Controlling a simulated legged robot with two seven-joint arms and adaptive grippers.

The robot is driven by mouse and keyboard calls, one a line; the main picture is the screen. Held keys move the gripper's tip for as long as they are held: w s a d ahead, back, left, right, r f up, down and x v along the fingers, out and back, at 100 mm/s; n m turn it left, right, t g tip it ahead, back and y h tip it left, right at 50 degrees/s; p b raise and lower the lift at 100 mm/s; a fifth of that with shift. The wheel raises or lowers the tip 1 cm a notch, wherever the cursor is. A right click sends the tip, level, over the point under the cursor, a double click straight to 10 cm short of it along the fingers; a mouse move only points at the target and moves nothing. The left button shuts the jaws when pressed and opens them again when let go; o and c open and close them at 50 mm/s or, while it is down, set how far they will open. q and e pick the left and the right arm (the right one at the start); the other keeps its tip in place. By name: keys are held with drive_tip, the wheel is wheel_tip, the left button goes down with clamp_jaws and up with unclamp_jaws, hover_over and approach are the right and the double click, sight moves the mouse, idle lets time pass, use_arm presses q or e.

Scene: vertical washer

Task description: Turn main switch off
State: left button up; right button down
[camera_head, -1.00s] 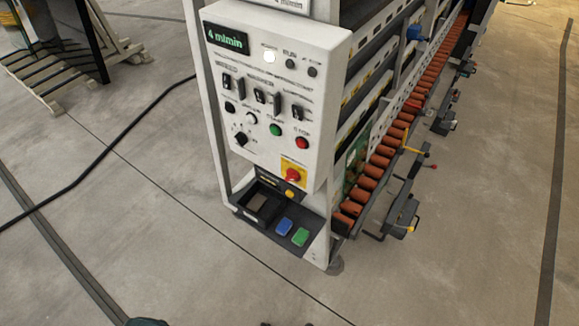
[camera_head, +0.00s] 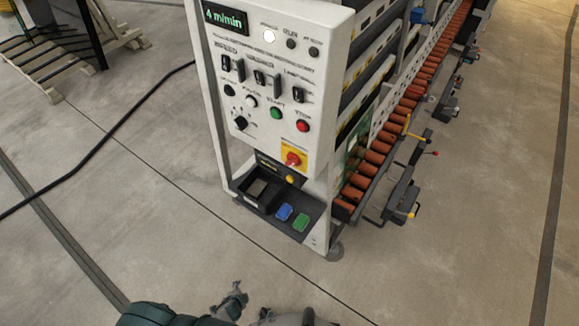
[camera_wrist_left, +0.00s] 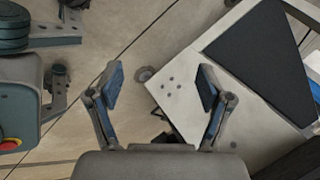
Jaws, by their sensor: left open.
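The main switch (camera_head: 293,159) is a red rotary knob on a yellow plate, low on the right of the white control panel (camera_head: 275,95) in the head view. The exact angle of its handle is too small to tell. My left gripper (camera_wrist_left: 160,88) is open and empty in the left wrist view, its two fingers spread over the floor and the white corner of the machine. Parts of my own body or arm (camera_head: 232,300) show at the bottom edge of the head view, below and apart from the panel. My right gripper cannot be made out.
The panel carries a lit display (camera_head: 225,18), black selectors, a green button (camera_head: 276,113) and a red button (camera_head: 302,126). A dark tray (camera_head: 262,190) with a blue pad and a green pad juts out below. A roller conveyor (camera_head: 400,110) runs back right. Floor in front is clear.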

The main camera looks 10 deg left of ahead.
use_arm(q)
drive_tip(key=w+d+r+m+t, duration=0.2)
drive_tip(key=w+r+m+t, duration=0.15)
drive_tip(key=w+r, duration=0.45)
drive_tip(key=m+t+h+b, duration=0.2)
drive_tip(key=m+t+h, duration=0.1)
drive_tip(key=m+t, duration=0.9)
approach(290, 164)
drive_tip(key=p+x, duration=0.4)
drive_tip(key=x, duration=0.4)
drive_tip(key=shift+w+p, duration=0.35)
drive_tip(key=shift+w, duration=0.35)
drive_tip(key=c, duration=1.2)
